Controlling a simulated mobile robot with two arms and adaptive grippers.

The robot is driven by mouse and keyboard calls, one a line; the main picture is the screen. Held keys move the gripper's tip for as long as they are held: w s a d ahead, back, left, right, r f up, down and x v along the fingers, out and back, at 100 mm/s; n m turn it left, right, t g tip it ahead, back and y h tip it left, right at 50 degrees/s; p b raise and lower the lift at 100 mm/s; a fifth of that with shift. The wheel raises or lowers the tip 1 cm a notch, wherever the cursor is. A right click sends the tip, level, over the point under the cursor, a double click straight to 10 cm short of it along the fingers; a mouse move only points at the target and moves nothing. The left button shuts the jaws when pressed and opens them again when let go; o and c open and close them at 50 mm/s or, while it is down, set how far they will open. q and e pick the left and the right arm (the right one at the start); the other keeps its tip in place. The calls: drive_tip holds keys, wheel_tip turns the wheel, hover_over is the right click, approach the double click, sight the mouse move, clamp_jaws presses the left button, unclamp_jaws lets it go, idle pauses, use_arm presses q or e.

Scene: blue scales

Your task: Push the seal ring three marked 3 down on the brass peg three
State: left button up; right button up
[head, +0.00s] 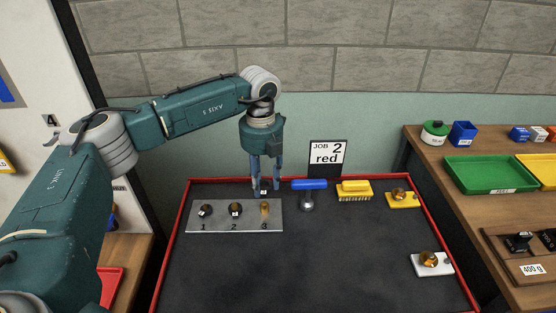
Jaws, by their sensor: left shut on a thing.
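A grey plate (220,225) on the dark mat carries a row of spots numbered 1, 2 and 3. The brass peg three (265,210) stands upright at number 3, its brass showing bare. My left gripper (264,188) points down above and just behind this peg in the picture. It is shut on a small dark ring with a white label, the seal ring three (263,192); its mark is too small to read. The ring appears apart from the peg, above it. Dark rings with white labels sit at peg one (205,210) and peg two (235,209). My right gripper is not in view.
A blue-handled tool (309,185), a yellow brush (354,190) and a yellow block with a brass knob (402,199) lie right of the plate. A white block (432,265) is further right. A red rim (308,179) edges the mat; its front middle is clear.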

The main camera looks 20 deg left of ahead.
sight(264, 203)
use_arm(q)
drive_tip(key=shift+w+r, duration=0.1)
drive_tip(key=shift+w, duration=0.1)
drive_tip(key=shift+s+r, duration=0.1)
drive_tip(key=shift+s, duration=0.45)
drive_tip(key=shift+s+f+b, duration=0.2)
drive_tip(key=shift+b, duration=0.2)
drive_tip(key=f, duration=0.1)
drive_tip(key=f+b, duration=0.2)
drive_tip(key=shift+w+f, duration=0.15)
drive_tip(key=shift+w, duration=0.15)
drive_tip(key=shift+s+f, duration=0.1)
drive_tip(key=shift+f, duration=0.3)
drive_tip(key=shift+f+b, duration=1.5)
drive_tip(key=shift+f, duration=0.75)
idle(0.4)
